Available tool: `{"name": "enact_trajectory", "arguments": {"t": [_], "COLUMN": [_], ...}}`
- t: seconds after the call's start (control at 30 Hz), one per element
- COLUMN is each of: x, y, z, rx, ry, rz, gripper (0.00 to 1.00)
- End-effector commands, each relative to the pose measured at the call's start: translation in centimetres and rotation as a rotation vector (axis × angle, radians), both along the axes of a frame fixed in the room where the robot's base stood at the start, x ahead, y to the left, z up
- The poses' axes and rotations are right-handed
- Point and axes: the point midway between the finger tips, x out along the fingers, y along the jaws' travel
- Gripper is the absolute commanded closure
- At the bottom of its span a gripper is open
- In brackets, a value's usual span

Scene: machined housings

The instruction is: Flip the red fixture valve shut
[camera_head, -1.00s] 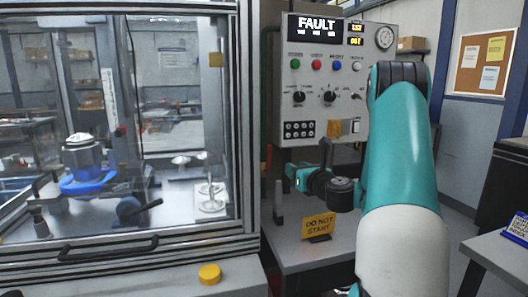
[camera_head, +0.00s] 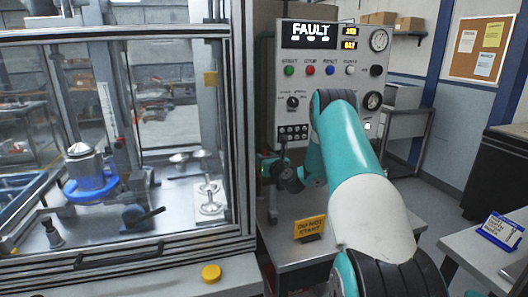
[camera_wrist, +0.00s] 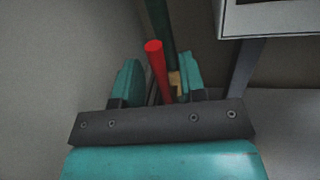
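The red valve handle (camera_wrist: 157,70) is a red rod in the wrist view, slanting from upper left to lower right. A small brass-coloured piece (camera_wrist: 175,84) shows beside it, in front of a dark green pipe (camera_wrist: 161,25). My gripper (camera_wrist: 158,80) is open, with its two teal fingers apart and the red handle showing between them. I cannot tell whether either finger touches the handle. The lower end of the handle is hidden behind the gripper's dark bar. In the head view my gripper (camera_head: 268,165) is small and partly hidden, near the left edge of the control panel.
A control panel (camera_head: 326,72) reading FAULT stands behind my arm. A glazed machine enclosure (camera_head: 241,120) is close on the left. A yellow DO NOT START sign (camera_head: 310,227) stands on the bench below my arm. A yellow button (camera_head: 211,273) sits on the front ledge.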

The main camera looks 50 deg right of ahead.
Motion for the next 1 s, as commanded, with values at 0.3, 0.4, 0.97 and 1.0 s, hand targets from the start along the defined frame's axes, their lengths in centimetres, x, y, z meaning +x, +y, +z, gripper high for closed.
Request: {"name": "enact_trajectory", "arguments": {"t": [0.3,0.4,0.97,1.0], "x": [0.99,0.97,1.22,1.36], "y": [-0.40,-0.40,0.04,0.29], "z": [-0.01,-0.02,-0.03,-0.04], "rx": [0.001,0.001,0.019,0.029], "ry": [0.000,0.000,-0.011,-0.017], "rz": [-0.001,-0.001,0.007,0.011], "gripper": [0.62,0.62,1.00,1.00]}}
